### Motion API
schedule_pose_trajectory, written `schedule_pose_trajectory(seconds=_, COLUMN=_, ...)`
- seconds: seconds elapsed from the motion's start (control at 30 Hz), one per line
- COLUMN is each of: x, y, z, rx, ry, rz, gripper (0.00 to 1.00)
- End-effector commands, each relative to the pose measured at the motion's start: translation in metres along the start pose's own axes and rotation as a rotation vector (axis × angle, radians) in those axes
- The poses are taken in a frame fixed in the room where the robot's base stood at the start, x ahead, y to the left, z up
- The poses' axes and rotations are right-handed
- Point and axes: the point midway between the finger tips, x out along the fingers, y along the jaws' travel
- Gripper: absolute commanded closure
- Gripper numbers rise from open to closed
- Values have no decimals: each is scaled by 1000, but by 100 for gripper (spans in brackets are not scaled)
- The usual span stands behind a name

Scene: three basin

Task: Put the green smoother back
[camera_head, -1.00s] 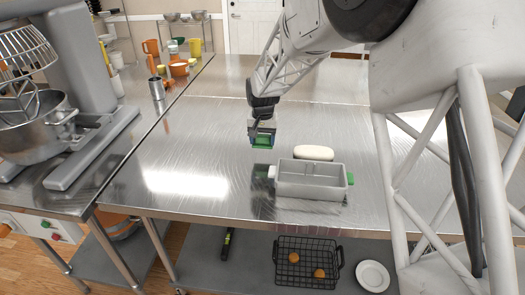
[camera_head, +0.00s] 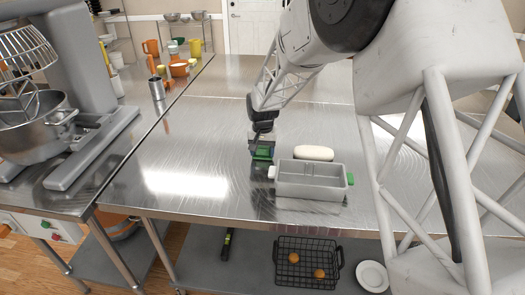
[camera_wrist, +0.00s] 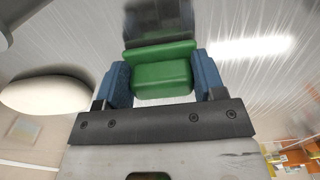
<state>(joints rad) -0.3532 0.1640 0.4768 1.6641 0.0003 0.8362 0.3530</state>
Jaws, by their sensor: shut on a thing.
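The green smoother (camera_head: 263,151) is held at my gripper (camera_head: 262,146), low over the metal table, just left of and slightly behind the grey basin. In the wrist view my gripper (camera_wrist: 163,82) has its blue fingers shut on both sides of the smoother's green block (camera_wrist: 161,72). A dark patch lies beyond the green part in that view. The grey basin (camera_head: 309,191) is an open rectangular box with a white knob on its left end and a green knob on its right end. I cannot tell whether the smoother touches the table.
A white oval block (camera_head: 314,153) lies just behind the basin and also shows in the wrist view (camera_wrist: 45,94). The metal table (camera_head: 190,150) is clear to the left. A stand mixer (camera_head: 75,95) stands on the left counter.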

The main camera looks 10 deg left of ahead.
Motion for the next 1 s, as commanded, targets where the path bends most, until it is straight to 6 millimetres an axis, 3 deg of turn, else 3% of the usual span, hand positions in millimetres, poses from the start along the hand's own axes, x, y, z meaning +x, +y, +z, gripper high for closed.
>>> schedule_pose_trajectory(seconds=0.33, x=3, y=0, z=0, rx=0, ry=-1, rz=0, gripper=63)
schedule_pose_trajectory(seconds=0.37, x=3, y=0, z=0, rx=0, ry=0, rz=0, gripper=32)
schedule_pose_trajectory(seconds=0.5, x=3, y=0, z=0, rx=0, ry=0, rz=0, gripper=11)
schedule_pose_trajectory(seconds=1.0, x=-5, y=0, z=0, rx=0, ry=1, rz=0, gripper=11)
